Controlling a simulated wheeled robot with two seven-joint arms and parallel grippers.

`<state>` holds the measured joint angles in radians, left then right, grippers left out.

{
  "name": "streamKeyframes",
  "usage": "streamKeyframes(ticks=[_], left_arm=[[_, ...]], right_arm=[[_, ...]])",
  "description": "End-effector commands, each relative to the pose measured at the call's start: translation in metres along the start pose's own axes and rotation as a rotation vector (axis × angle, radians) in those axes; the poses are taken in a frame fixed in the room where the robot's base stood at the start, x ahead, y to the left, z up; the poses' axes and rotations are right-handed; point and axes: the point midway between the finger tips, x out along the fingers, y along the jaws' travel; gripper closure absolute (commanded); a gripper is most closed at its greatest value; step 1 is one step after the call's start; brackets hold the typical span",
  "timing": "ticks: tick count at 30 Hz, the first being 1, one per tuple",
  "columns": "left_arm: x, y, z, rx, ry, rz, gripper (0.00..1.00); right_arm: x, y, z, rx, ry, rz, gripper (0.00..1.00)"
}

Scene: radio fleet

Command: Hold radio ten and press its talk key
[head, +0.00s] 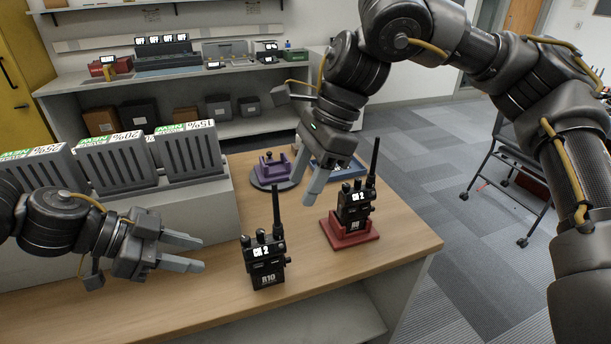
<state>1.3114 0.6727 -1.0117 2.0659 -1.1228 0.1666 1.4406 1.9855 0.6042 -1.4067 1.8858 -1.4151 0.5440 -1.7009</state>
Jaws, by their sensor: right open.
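Radio ten (266,265), a black handset marked R10 with a lit "CH 2" display and an upright antenna, stands upright on the wooden table near its front edge. My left gripper (202,254) is to the left of it, open and empty, its fingers pointing at the radio with a gap between. My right gripper (311,187) is open and empty, fingers pointing down, above the table and behind radio ten, near a second radio. The talk key cannot be made out from here.
A second black radio (355,205) stands in a red holder (346,234) to the right. A purple stand (273,172) and a blue tray (340,172) are further back. Grey battery packs (118,163) sit on a raised block at left. The table's front right is clear.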

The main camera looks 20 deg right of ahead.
Motion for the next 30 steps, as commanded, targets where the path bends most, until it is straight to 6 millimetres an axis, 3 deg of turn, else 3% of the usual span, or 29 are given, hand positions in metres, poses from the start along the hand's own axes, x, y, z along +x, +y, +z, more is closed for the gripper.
streamKeyframes(ticks=[5, 10, 24, 30], left_arm=[[0.000, 0.000, 0.000, 0.000, 0.000, 0.000, 0.64], [0.000, 0.000, 0.000, 0.000, 0.000, 0.000, 0.64], [0.000, 0.000, 0.000, 0.000, 0.000, 0.000, 0.64], [0.000, 0.000, 0.000, 0.000, 0.000, 0.000, 0.64]], right_arm=[[-0.003, 0.003, 0.003, -0.009, 0.010, 0.001, 0.50], [0.008, 0.003, 0.002, -0.009, 0.010, 0.002, 0.50], [0.086, 0.003, 0.002, -0.008, 0.008, 0.003, 0.50], [0.102, 0.003, 0.002, -0.007, 0.007, 0.001, 0.50]])
